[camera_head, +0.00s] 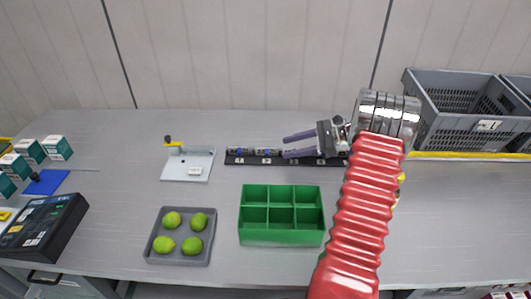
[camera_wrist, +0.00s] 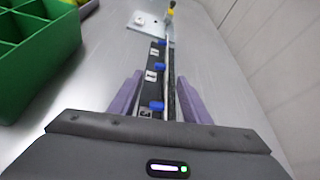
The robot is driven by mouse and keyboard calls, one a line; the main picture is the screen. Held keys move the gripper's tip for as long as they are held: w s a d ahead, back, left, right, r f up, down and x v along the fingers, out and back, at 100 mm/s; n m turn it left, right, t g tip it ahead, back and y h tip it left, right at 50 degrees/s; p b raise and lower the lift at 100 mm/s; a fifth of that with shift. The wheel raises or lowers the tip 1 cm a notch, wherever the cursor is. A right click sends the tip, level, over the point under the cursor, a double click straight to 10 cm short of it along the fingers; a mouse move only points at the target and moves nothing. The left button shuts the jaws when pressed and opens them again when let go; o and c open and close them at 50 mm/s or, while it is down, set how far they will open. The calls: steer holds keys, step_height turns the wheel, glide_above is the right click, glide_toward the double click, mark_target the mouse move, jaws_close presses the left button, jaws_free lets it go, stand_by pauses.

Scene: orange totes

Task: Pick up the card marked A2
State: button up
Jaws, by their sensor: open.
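A black rail (camera_head: 270,160) lies along the back middle of the table, with small white labels and blue parts along it. It also shows in the wrist view (camera_wrist: 158,60), running away between my fingers. Thin upright pieces stand along the rail; the writing is too small for me to tell which is the card marked A2. My gripper (camera_head: 285,147) has two purple fingers and is at the right part of the rail, pointing left. In the wrist view my gripper (camera_wrist: 160,85) is open, with one finger on each side of the rail and nothing visibly clamped.
A green divided box (camera_head: 282,238) stands in front of the rail. A grey tray (camera_head: 153,248) holds several green fruits. A white plate with a yellow-handled clamp (camera_head: 188,165) is left of the rail. Grey crates (camera_head: 440,120) stand at right. The wall is close behind.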

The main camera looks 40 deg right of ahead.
mark_target(267, 150)
steer(key=shift+x, duration=1.1)
steer(key=shift+w+a, duration=0.1)
steer(key=shift+x, duration=2.5)
steer(key=shift+w+r, duration=0.1)
steer(key=shift+r, duration=0.15)
steer(key=shift+c, duration=0.4)
jaws_close()
step_height(267, 150, up, 10)
